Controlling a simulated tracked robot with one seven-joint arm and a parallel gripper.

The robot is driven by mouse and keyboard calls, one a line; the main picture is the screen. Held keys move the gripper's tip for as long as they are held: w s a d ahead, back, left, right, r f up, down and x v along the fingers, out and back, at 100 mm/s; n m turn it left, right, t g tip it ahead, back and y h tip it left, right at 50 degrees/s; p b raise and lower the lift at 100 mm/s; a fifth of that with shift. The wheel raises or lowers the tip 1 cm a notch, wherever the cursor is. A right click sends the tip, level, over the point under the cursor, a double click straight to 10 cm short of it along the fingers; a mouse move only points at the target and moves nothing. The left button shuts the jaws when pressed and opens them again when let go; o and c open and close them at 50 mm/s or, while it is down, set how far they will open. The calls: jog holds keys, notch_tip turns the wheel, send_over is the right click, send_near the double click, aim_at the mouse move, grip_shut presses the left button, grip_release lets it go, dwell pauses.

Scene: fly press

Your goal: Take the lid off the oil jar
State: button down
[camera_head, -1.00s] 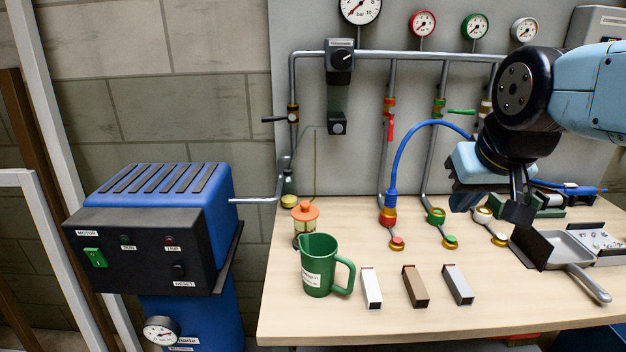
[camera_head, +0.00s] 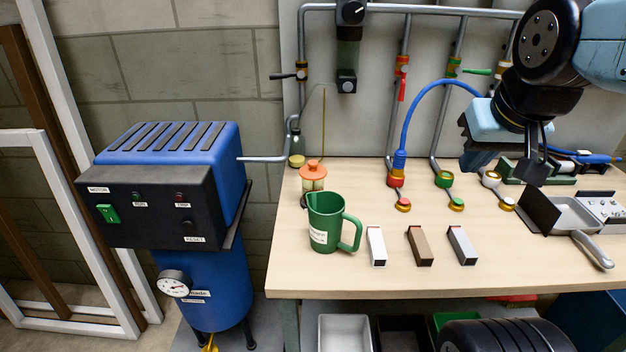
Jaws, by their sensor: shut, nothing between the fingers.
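The oil jar (camera_head: 312,185) stands at the back left of the bench, pale and see-through, with its orange lid (camera_head: 313,169) on top. The green jug in front hides part of its lower side. My gripper (camera_head: 512,168) hangs over the right part of the bench, well to the right of the jar and apart from it. Its fingers are shut and hold nothing.
A green jug (camera_head: 325,222) stands just in front of the jar. White, brown and grey blocks (camera_head: 420,246) lie to its right. A blue hose (camera_head: 418,108) arches between jar and gripper. A metal pan (camera_head: 573,214) lies at the right. A blue compressor (camera_head: 195,200) stands left of the bench.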

aim_at(312, 168)
jog(key=c, duration=1.8)
grip_release()
